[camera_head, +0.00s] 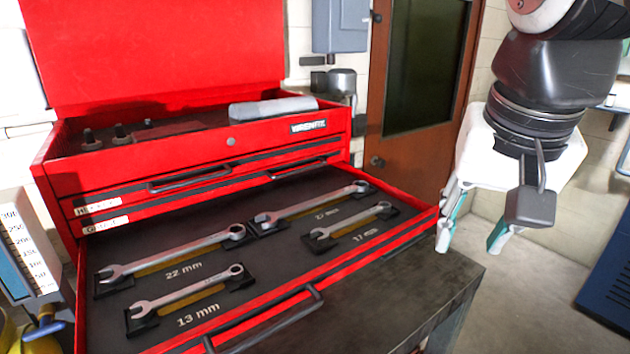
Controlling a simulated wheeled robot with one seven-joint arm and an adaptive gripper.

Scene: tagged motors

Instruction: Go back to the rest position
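My gripper (472,236) hangs at the right of the head view, pointing down, beside the right end of the open drawer. Its two fingers with teal pads are spread apart, and nothing shows between them. My arm comes in from the top right corner. The red tool chest (180,165) has its lid up and its lower drawer (268,292) pulled out. In the drawer lie a 22 mm wrench (172,253), a 13 mm wrench (186,291), a 17 mm wrench (350,221) and one more wrench (312,204) with a label too small to read.
A dark bench top (440,290) carries the chest. A brown door (418,100) stands behind. A measuring container (22,245) is at the left edge and a blue object (608,275) at the right edge. Open floor (535,300) lies below and right of my gripper.

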